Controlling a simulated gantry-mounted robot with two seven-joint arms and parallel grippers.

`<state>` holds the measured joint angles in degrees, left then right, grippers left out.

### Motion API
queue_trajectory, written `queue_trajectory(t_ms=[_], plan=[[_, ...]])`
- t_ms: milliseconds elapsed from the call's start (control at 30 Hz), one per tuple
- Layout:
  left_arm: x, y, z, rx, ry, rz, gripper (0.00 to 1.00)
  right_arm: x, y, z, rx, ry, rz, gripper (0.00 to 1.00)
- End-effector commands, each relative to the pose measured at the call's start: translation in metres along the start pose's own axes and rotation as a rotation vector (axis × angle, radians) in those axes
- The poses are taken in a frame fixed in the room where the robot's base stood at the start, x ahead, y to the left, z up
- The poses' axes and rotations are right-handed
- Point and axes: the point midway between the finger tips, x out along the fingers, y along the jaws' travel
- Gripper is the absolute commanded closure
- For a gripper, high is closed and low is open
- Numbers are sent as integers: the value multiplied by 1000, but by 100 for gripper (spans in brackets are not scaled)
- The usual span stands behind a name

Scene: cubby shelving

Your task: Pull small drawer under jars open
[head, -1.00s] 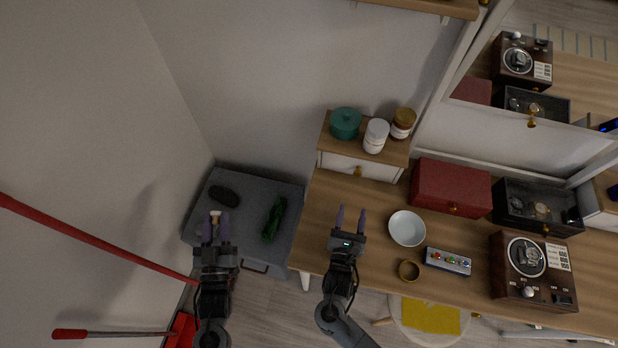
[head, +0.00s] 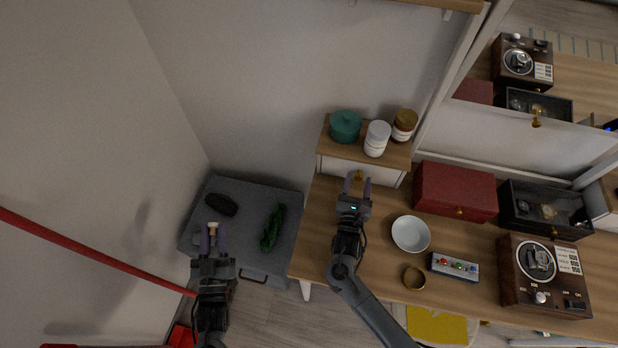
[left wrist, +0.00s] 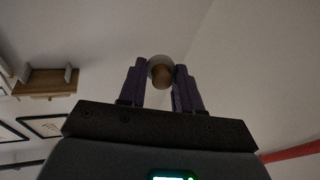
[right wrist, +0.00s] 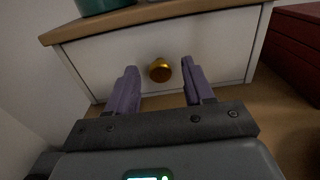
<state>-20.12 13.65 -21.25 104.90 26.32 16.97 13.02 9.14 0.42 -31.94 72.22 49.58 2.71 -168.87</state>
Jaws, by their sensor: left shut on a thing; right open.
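The small white drawer (right wrist: 200,48) sits in a wooden-topped box on the desk and looks closed. Its round gold knob (right wrist: 160,70) faces me in the right wrist view. My right gripper (head: 357,183) is open, with its fingertips on either side of the knob and just short of it. On the box top stand a teal pot (head: 345,126), a white jar (head: 376,139) and a brown-lidded jar (head: 404,125). My left gripper (head: 213,231) is shut on a small white-and-brown round thing (left wrist: 161,72), held above the grey cabinet.
A red box (head: 455,191) stands to the right of the drawer. A white bowl (head: 410,234), a gold ring-shaped cup (head: 413,277) and a button panel (head: 454,266) lie on the desk. The grey cabinet (head: 246,192) stands at the left. The desk directly before the drawer is clear.

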Motion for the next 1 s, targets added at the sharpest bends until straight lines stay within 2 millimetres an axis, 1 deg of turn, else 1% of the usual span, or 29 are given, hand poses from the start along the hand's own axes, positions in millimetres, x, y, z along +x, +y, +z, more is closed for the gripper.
queue_trajectory(t_ms=[300,633,667,867,967,1000], plan=[[0,0,0,0,0,0,100,2,0,0,0,1,0,48],[0,0,0,0,0,0,100,2,0,0,0,1,0,98],[0,0,0,0,0,0,100,2,0,0,0,1,0,100],[0,0,0,0,0,0,100,1,0,0,0,1,0,100],[1,0,-6,0,0,0,100,-2,-3,2,0,2,-6,100],[2,1,-11,0,0,0,100,-5,-7,3,0,4,-11,100]])
